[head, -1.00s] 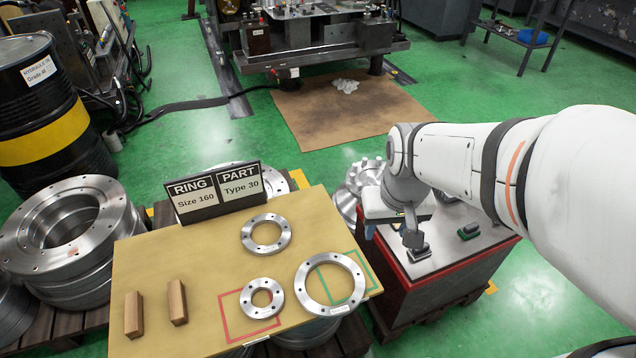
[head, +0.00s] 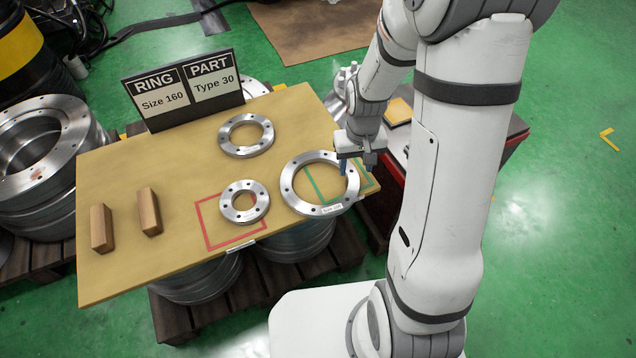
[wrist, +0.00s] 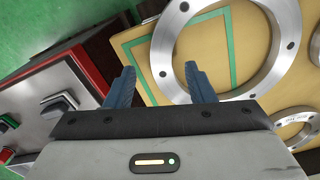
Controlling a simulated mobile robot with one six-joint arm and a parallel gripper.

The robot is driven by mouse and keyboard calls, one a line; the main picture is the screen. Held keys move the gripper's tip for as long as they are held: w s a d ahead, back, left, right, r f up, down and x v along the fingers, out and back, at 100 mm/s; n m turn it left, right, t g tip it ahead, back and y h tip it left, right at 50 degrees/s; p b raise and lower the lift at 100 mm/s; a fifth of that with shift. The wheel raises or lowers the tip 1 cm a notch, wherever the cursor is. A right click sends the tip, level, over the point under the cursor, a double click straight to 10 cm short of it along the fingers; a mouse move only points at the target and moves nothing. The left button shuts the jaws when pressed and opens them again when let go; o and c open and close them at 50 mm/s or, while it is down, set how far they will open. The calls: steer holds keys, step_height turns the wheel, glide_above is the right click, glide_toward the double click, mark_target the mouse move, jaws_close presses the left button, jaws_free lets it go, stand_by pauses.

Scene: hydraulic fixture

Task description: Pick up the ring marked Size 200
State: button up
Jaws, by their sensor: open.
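The largest ring (head: 287,190), a flat steel ring with bolt holes, lies on the tan board partly over the green outline. A small white label is on its front rim; I cannot read it surely. It also shows in the wrist view (wrist: 283,22). A medium ring (head: 225,143) lies behind it and a small ring (head: 232,211) left of it, on the red outline. My gripper (head: 357,166) is open and empty at the large ring's right rim. In the wrist view, my fingers (wrist: 160,72) appear on either side of its rim; their height is unclear.
The tan board (head: 180,240) rests on stacked steel rings. A sign (head: 187,90) reads "Ring Size 160, Part Type 30". Two wooden blocks (head: 149,211) stand at the left. A red cabinet (wrist: 75,75) with a grey top is beside the board.

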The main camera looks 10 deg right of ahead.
mark_target(353, 177)
steer(key=f+b, duration=0.1)
steer(key=f, duration=0.3)
steer(key=shift+w+f, duration=0.2)
steer(key=shift+r, duration=0.1)
jaws_close()
stand_by(0.4)
